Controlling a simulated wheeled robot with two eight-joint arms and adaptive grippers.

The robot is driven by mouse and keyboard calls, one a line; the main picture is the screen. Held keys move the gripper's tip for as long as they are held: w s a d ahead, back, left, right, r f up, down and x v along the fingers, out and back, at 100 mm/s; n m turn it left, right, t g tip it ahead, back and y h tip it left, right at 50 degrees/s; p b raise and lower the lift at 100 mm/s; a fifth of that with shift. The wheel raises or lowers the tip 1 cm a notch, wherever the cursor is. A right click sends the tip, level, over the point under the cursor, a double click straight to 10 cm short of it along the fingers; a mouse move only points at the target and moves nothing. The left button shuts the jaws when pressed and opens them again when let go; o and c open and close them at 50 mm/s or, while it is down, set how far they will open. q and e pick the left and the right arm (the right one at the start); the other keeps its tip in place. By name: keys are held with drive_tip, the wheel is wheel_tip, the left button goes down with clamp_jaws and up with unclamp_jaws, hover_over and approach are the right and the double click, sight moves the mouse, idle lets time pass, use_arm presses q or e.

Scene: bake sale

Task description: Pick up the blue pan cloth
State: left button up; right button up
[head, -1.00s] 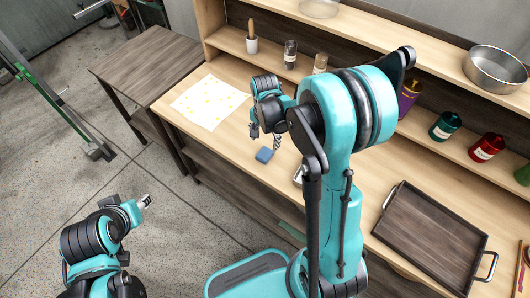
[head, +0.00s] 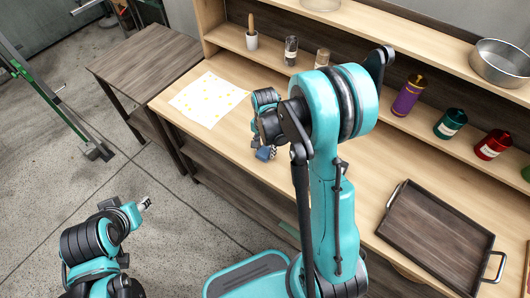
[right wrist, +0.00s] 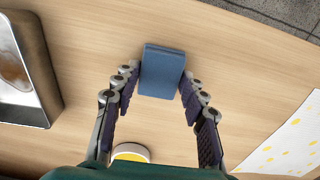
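The blue pan cloth (right wrist: 162,72) is a small folded blue block lying on the light wooden bench. In the right wrist view it lies between the fingertips of my right gripper (right wrist: 156,84), which is open around it with narrow gaps at the sides. In the head view the cloth (head: 265,154) shows just below my right gripper (head: 268,146), which partly hides it. My left gripper (head: 146,203) is at the lower left, away from the bench; whether its fingers are open is too small to tell.
A white sheet with yellow spots (head: 207,99) lies left of the cloth. A metal pan (right wrist: 28,75) is near it in the wrist view, along with a round white-rimmed yellow item (right wrist: 131,153). A dark wooden tray (head: 434,236) lies on the right. Shelves with jars back the bench.

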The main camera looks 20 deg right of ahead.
sight(265, 151)
idle(0.3)
wheel_tip(265, 151, up, 4)
drive_tip(key=shift+p, duration=0.95)
drive_tip(key=s+d+r+p, duration=0.3)
drive_tip(key=s+d+r, duration=0.3)
drive_tip(key=d, duration=0.4)
drive_tip(key=shift+r, duration=0.5)
drive_tip(key=shift+d, duration=0.1)
drive_tip(key=shift+c, duration=0.7)
